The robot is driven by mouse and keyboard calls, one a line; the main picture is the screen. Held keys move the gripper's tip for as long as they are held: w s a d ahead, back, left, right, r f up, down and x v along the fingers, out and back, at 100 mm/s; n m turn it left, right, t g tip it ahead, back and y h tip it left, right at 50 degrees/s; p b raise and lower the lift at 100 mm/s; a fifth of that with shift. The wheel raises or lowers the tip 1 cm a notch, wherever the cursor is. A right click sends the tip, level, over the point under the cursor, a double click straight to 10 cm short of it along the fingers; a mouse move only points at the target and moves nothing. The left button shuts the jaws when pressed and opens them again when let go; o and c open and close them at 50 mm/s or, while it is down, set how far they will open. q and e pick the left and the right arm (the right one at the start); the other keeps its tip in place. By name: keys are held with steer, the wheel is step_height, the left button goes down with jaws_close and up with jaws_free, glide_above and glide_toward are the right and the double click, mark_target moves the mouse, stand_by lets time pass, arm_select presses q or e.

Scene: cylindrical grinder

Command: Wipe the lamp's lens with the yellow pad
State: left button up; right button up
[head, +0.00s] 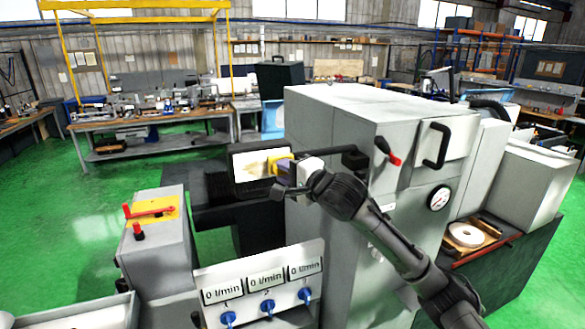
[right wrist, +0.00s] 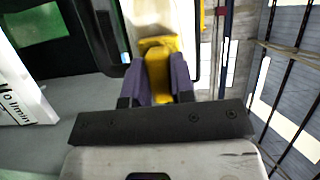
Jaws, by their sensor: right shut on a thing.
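The lamp's lens (head: 250,165) is a bright, pale rectangle in a dark frame, with a brownish smear across its middle. A dark arm (head: 352,156) runs beside it from the machine. My right gripper (head: 284,170) is at the lens's right part, shut on the yellow pad (head: 280,161). In the right wrist view the pad (right wrist: 157,72) sits between the purple fingers, and its far end meets or overlaps the pale lens (right wrist: 160,18). I cannot tell for certain whether they touch. The gripper hides part of the lens's right edge. My left gripper is not in view.
The grey grinder cabinet (head: 330,125) stands right beside the lamp, with a red-tipped lever (head: 393,158) and black handle (head: 436,145). A flow-meter panel (head: 262,280) with blue knobs is below. A grey box (head: 160,255) with a red lever stands at left. Green floor lies open beyond.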

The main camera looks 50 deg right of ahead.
steer(key=shift+w+a+p, duration=0.2)
steer(key=shift+w+a, duration=0.05)
steer(key=shift+a, duration=0.25)
steer(key=shift+w+a+p, duration=0.15)
steer(key=shift+w+a, duration=0.1)
steer(key=shift+a, duration=0.2)
steer(key=shift+w+a+r+p, duration=0.1)
steer(key=shift+w+a+p, duration=0.3)
steer(key=shift+a, duration=0.3)
steer(key=shift+w+a+f+p, duration=0.1)
steer(key=shift+w+a+p, duration=0.25)
steer(key=shift+a, duration=0.4)
steer(key=shift+w+a+r+p, duration=0.1)
steer(key=shift+w+a+p, duration=0.25)
steer(key=shift+a, duration=0.35)
steer(key=shift+w+a+p, duration=0.3)
steer(key=shift+w+a, duration=0.15)
steer(key=shift+a, duration=0.25)
steer(key=shift+w+a+p, duration=0.3)
steer(key=shift+w+a, duration=0.15)
steer(key=shift+a, duration=0.25)
